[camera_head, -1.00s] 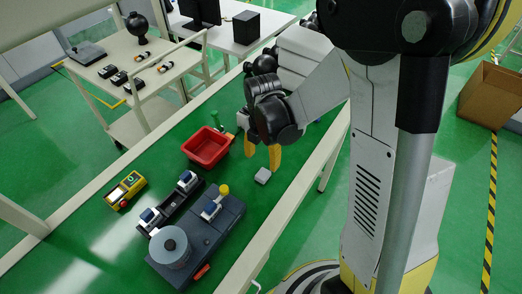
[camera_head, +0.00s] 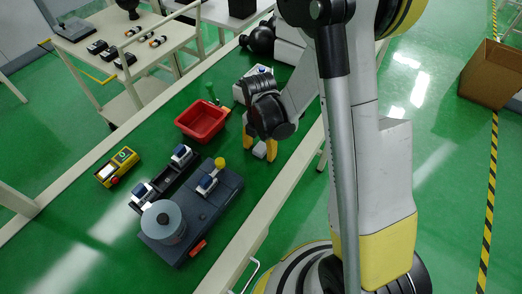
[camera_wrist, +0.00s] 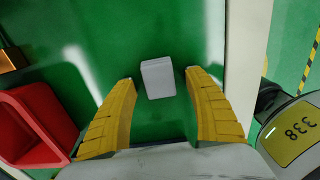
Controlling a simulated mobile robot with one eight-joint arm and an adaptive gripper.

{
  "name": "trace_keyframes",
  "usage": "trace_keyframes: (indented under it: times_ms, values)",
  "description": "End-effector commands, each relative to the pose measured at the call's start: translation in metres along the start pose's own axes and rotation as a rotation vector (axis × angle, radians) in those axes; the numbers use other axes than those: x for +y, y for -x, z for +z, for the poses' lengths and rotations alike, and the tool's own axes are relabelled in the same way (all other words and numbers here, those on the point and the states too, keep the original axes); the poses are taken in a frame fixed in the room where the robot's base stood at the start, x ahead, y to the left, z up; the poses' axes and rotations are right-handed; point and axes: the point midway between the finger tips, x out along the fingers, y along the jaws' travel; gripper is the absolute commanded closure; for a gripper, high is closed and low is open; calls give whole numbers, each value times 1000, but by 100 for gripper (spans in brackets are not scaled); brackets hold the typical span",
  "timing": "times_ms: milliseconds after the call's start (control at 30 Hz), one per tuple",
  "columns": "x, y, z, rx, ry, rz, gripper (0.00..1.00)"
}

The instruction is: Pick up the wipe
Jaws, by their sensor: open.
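The wipe appears to be a small pale grey block (camera_wrist: 158,78) on the green table top. In the wrist view it lies between and a little beyond the tips of my gripper (camera_wrist: 160,84). The yellow fingers are spread open with nothing held between them. In the head view my gripper (camera_head: 260,148) points down over the grey block (camera_head: 260,150), which shows between the fingers and is partly hidden. I cannot tell whether the fingertips touch the table.
A red bin (camera_head: 202,121) stands just left of my gripper; its edge also shows in the wrist view (camera_wrist: 38,120). A dark fixture with a grey roll (camera_head: 163,222) and a yellow control box (camera_head: 118,167) are nearer. The table's pale edge (camera_head: 262,215) runs along the right.

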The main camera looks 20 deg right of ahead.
Motion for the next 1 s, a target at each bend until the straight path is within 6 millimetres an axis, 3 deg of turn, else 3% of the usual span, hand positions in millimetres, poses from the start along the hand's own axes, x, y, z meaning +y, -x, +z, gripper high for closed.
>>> trace_keyframes:
  times_ms: [67,100,233,667,867,1000]
  values:
    - [0,1,0,0,0,0,39]
    - [0,1,0,0,0,0,43]
    - [0,2,0,0,0,0,83]
    - [0,3,0,0,0,0,84]
    - [0,23,0,0,0,0,84]
    - [0,49,0,0,0,0,84]
